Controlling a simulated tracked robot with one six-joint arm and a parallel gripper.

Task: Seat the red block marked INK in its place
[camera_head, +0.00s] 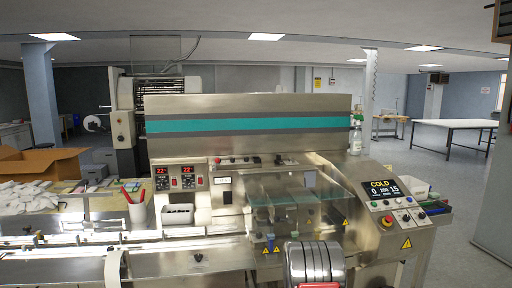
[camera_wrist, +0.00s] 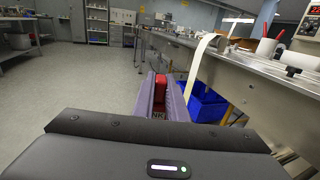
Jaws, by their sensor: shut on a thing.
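My gripper (camera_wrist: 161,79) shows in the wrist view as two purple fingers, shut on a red block (camera_wrist: 160,92) between them. Dark lettering that seems to read INK is on the block's near face, partly hidden by the fingers. The block is held in the air beside the machine's long table, over the floor. The flow wrapper (camera_head: 247,125) fills the middle of the head view, a steel machine with a teal stripe. I cannot make out a seat for the block in either view. The block is not clearly visible in the head view.
In the wrist view a blue bin (camera_wrist: 207,103) stands under the table edge, close right of the fingers; open floor (camera_wrist: 85,90) lies left. In the head view, a control panel (camera_head: 384,192) reads COLD, and a cup with red-handled items (camera_head: 137,211) stands at left.

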